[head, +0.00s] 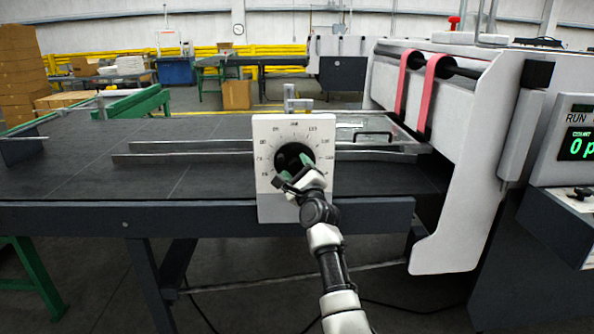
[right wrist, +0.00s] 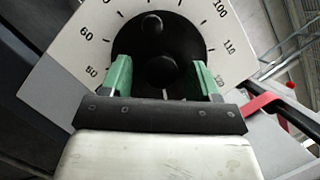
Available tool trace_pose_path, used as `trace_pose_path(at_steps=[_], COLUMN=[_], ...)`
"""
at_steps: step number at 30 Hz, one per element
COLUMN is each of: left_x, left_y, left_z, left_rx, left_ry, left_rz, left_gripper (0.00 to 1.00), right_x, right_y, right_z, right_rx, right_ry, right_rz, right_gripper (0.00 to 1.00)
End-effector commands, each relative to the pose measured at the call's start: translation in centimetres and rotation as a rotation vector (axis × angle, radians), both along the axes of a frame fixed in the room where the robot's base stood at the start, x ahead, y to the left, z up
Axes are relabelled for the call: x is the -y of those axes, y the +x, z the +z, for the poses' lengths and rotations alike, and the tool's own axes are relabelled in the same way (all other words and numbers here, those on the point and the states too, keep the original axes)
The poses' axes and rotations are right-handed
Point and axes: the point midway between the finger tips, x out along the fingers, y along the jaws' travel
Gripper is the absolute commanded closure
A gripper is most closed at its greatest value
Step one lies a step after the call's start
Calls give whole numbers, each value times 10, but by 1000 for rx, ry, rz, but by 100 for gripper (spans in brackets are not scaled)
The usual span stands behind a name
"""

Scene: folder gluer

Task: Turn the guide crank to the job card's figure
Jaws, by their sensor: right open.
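The guide crank (head: 291,155) is a black round knob on a white dial plate (head: 267,206) at the front edge of the dark feed table. In the right wrist view the crank (right wrist: 158,40) shows a small knob near its upper rim and a round hub below. The dial plate (right wrist: 58,82) there bears printed figures such as 50, 60, 100 and 110. My right gripper (head: 290,177) is at the dial's front. Its green fingers (right wrist: 163,80) are open, one on each side of the hub; I cannot tell whether they touch it. The job card cannot be made out. My left gripper is not in view.
Metal guide rails (head: 190,149) lie along the dark table (head: 60,185) behind the dial. The white machine housing (head: 466,165) with red belts stands at right, beside a green-lit counter display (head: 580,143). Floor in front of the table is mostly clear.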

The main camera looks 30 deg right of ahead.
Motion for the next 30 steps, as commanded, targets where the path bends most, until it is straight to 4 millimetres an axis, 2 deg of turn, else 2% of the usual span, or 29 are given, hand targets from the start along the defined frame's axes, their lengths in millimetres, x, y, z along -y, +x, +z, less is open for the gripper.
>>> trace_pose_path(at_steps=[6, 15, 16, 23, 30], left_x=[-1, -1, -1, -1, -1], left_y=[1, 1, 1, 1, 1], left_z=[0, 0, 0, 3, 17], left_rx=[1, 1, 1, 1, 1], left_ry=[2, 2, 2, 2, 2], left_rz=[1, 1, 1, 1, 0], left_gripper=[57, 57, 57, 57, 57], right_x=[0, 0, 0, 0, 1], right_y=[0, 0, 0, 0, 0], right_z=[0, 0, 0, 1, 3], right_rx=[0, 0, 0, -12, -72], right_ry=[0, 0, 0, -18, -114], right_rz=[0, 0, 0, 0, 1], right_gripper=[40, 86, 88, 88, 88])
